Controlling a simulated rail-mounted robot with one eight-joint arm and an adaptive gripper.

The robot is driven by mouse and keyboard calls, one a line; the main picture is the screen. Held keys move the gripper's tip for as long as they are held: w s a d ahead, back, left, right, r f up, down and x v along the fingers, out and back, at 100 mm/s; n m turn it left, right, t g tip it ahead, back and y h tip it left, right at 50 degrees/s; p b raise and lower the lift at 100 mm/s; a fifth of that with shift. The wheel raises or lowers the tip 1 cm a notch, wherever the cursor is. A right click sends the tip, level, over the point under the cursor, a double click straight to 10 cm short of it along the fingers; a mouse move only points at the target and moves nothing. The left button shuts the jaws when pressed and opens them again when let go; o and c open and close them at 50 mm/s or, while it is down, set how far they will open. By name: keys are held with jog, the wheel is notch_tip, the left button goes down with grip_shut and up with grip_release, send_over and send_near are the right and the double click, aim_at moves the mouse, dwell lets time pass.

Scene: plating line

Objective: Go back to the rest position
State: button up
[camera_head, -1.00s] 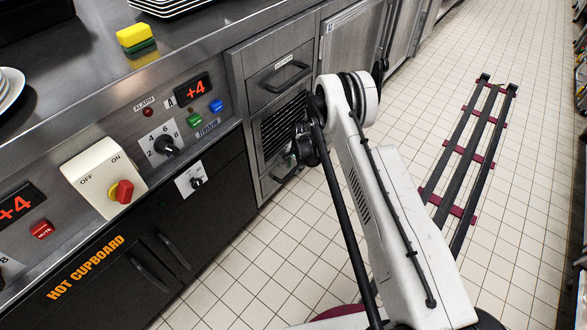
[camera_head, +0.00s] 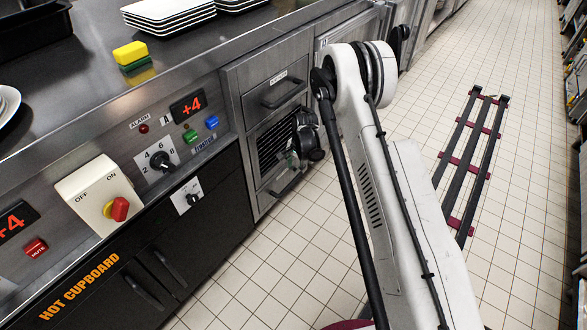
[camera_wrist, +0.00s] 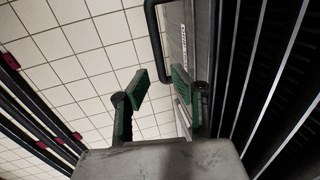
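My gripper (camera_wrist: 160,86) is open and empty in the wrist view, its two green-padded fingers apart. Floor tiles and a cabinet front with a dark handle show beyond the fingers. In the head view my arm rises over the aisle, its upper joint in front of the steel cabinets. My dark wrist shows left of the arm, in front of the drawer unit; the fingers are too small there to tell their state.
The steel counter (camera_head: 70,95) runs along the left, with a yellow and green sponge (camera_head: 130,54) and stacked plates (camera_head: 168,12). The drawer unit (camera_head: 270,90) and hot cupboard (camera_head: 120,280) stand below. The tiled floor (camera_head: 270,270) is clear near the arm; dark rails (camera_head: 472,150) lie right.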

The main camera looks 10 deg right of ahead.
dwell(0.4)
jog(key=s+d+r+n+t, duration=0.1)
jog(key=s+r, duration=0.3)
jog(key=r, duration=0.8)
jog(key=s+r+n+t, duration=0.15)
jog(key=s+r, duration=0.25)
jog(key=r, duration=0.8)
jog(key=s+d+r+n, duration=0.15)
jog(key=s+r, duration=0.35)
jog(key=r, duration=0.7)
jog(key=s+r+n+t+h, duration=0.1)
jog(key=s+r+n, duration=0.1)
jog(key=s+r, duration=0.45)
jog(key=s+r+n+t, duration=0.1)
jog(key=s+r, duration=0.2)
jog(key=s, duration=0.6)
jog(key=s+d+f+n+t, duration=0.1)
jog(key=s+d+n, duration=0.15)
jog(key=s, duration=1.25)
notch_tip(320, 180, up, 18)
jog(key=p, duration=1.8)
jog(key=shift+w+a, duration=0.35)
